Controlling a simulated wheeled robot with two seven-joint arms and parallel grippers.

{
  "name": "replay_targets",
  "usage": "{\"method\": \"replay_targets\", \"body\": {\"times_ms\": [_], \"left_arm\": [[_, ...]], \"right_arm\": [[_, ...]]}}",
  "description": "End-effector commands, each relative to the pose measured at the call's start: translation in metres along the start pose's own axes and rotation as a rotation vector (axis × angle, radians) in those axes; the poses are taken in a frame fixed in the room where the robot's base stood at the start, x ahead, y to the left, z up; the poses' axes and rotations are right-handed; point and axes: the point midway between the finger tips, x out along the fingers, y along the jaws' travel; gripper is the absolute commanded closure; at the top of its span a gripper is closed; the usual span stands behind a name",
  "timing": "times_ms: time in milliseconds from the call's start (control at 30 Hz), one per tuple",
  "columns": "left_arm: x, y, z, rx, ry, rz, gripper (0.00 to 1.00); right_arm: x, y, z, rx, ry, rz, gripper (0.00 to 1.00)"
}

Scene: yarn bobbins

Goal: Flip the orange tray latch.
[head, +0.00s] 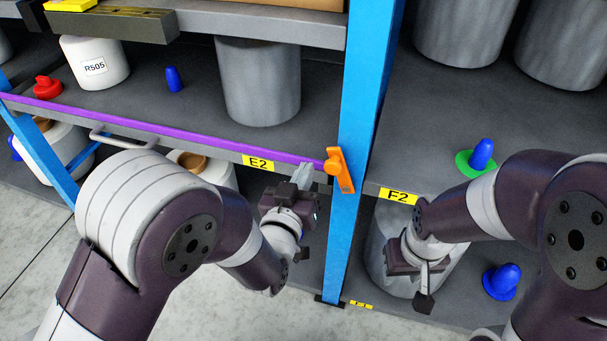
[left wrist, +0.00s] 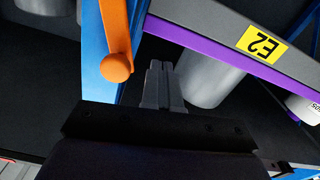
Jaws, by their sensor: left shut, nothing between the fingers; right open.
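The orange latch (head: 339,170) is on the blue upright at the right end of the tray's purple front edge (head: 170,130). It is an upright, slightly tilted plate with a round knob on its left side. The latch also shows in the left wrist view (left wrist: 117,45), with the knob at its lower end. My left gripper (head: 303,172) is shut and empty, just left of the knob and apart from it as far as I can tell. Its closed fingers show in the left wrist view (left wrist: 162,85). My right gripper (head: 425,292) is open and empty, low in front of the right bay.
The blue upright (head: 357,90) divides the bays. A grey cylinder (head: 258,82), a white R505 container (head: 95,62) and a small blue cone (head: 174,79) stand on the left shelf. A blue cone on a green base (head: 481,155) stands on the right shelf.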

Motion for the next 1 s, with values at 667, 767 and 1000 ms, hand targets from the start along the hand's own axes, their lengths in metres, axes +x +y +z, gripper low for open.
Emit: {"method": "replay_targets", "body": {"times_ms": [667, 767, 1000], "left_arm": [[0.0, 0.034, 0.0, 0.001, 0.0, 0.002, 1.0], [0.0, 0.039, 0.0, 0.001, -0.001, 0.002, 1.0], [0.0, 0.051, 0.0, 0.0, -0.002, 0.002, 1.0]], "right_arm": [[-0.004, 0.0, -0.001, 0.0, 0.0, 0.0, 0.57], [-0.005, 0.0, -0.001, 0.0, 0.0, 0.0, 0.57], [-0.006, 0.0, -0.001, 0.0, 0.0, 0.0, 0.57]]}}
